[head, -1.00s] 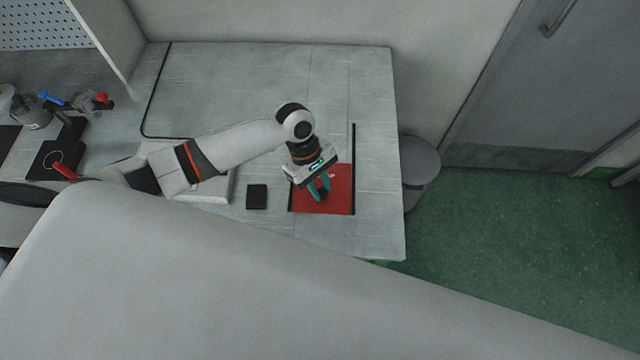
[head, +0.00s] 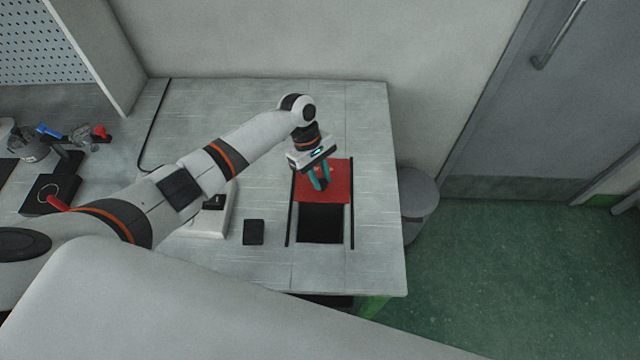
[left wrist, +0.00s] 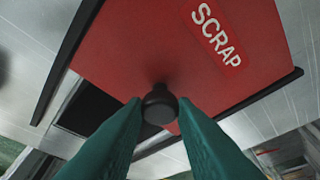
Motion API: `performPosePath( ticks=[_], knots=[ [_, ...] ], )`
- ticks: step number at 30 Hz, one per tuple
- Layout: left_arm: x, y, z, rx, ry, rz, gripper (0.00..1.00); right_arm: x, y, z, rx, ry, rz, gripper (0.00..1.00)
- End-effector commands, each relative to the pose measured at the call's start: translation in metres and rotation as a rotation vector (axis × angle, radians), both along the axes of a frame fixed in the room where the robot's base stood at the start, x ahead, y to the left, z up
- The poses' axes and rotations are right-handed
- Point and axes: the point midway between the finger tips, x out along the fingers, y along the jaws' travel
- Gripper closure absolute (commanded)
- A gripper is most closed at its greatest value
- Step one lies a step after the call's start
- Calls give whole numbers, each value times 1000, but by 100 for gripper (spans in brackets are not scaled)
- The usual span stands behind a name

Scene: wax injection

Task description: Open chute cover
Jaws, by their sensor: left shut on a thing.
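The red chute cover (head: 338,184) lies between two black rails on the table, over the far part of the chute. The dark chute opening (head: 320,224) shows uncovered on its near side. In the left wrist view the cover (left wrist: 180,50) bears the word SCRAP and has a round black knob (left wrist: 159,104). My left gripper (head: 322,187) has teal fingers and is shut on the knob, with a fingertip on each side of it. My right gripper is not in view.
A small black square (head: 253,232) lies on the table (head: 240,110) left of the chute. A grey round bin (head: 420,205) stands beyond the table's right edge. Tools (head: 75,140) lie at the far left. The table behind the cover is clear.

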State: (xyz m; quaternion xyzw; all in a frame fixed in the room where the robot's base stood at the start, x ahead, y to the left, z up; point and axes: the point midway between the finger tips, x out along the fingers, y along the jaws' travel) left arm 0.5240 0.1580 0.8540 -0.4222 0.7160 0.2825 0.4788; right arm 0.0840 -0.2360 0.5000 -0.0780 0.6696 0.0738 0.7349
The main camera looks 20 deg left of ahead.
Motion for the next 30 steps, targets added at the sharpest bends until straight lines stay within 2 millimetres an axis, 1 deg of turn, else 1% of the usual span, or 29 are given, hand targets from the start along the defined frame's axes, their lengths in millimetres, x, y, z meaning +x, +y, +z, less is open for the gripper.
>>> performPosePath(
  ticks=[5, 6, 9, 17, 20, 23, 30],
  knots=[
    [-1, 0, 0, 0, 1, 0, 100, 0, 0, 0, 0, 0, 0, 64],
    [-1, 0, 0, 0, 1, 0, 69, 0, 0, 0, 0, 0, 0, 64],
    [-1, 0, 0, 0, 1, 0, 54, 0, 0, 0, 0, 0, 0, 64],
    [-1, 0, 1, 0, 1, 0, 54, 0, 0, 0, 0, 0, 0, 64],
    [1, 2, 6, 0, 0, 0, 54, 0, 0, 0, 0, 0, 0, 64],
    [4, 7, 18, 0, -3, -1, 54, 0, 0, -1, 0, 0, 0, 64],
    [14, 24, 65, -1, -4, 0, 54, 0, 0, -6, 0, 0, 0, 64]
  ],
)
